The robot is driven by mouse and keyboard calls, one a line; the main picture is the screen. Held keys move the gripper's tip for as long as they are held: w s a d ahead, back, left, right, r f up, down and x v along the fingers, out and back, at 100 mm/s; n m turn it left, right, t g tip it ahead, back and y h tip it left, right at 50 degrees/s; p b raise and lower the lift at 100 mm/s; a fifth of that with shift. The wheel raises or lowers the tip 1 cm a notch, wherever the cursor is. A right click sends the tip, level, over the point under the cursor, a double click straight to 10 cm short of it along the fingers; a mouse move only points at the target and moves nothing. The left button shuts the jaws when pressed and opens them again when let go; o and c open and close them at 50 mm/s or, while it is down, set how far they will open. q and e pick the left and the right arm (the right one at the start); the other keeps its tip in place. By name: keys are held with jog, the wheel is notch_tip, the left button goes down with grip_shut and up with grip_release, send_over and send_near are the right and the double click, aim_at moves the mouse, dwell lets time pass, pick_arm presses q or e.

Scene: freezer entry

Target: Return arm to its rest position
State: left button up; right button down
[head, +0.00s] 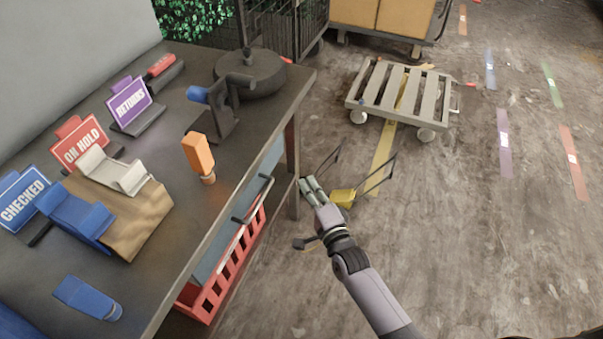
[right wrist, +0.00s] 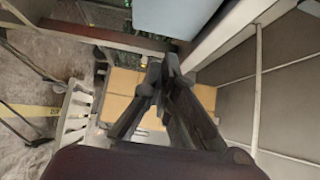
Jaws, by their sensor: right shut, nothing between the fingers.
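My right arm (head: 370,292) reaches up from the bottom of the head view. My right gripper (head: 309,186) is shut and empty, in the air just right of the dark table's edge and its leg. In the right wrist view the gripper's dark fingers (right wrist: 160,72) are together with nothing between them. My left arm and gripper do not show.
A dark table (head: 240,172) at left bears signs, holders and an orange-capped item (head: 198,155). Below it is a red basket (head: 240,255). A yellow object (head: 343,197) is beside my gripper. A slatted cart (head: 398,97) stands behind. Floor at right is clear.

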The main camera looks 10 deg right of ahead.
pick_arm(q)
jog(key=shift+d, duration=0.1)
pick_arm(e)
jog(key=shift+v, duration=0.85)
jog(key=s+d+f+n+g+h+p, duration=0.1)
jog(key=s+d+f+n+g, duration=0.15)
jog(key=s+f, duration=0.45)
jog(key=s+d+f+n+g, duration=0.1)
jog(key=s+f+n+g, duration=0.2)
jog(key=f, duration=0.8)
jog(key=s+d+f+n+g+h+p, duration=0.1)
jog(key=s+d+f+n+g, duration=0.15)
jog(key=s+f, duration=0.45)
pick_arm(q)
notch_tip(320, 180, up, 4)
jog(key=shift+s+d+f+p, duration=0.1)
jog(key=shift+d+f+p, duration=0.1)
jog(key=shift+p, duration=0.65)
pick_arm(e)
jog(key=s+d+f+n+g+h, duration=0.1)
jog(key=s+d+f+n+g, duration=0.1)
jog(key=s+f, duration=0.3)
jog(key=s+d+f+n+g, duration=0.3)
jog(key=s+f+n, duration=0.1)
jog(key=s, duration=1)
jog(key=s+d+f+n+g+h, duration=0.1)
jog(key=s+d+f+n+g, duration=0.2)
jog(key=s+f, duration=0.3)
jog(key=s, duration=0.4)
jog(key=shift+n+h, duration=0.3)
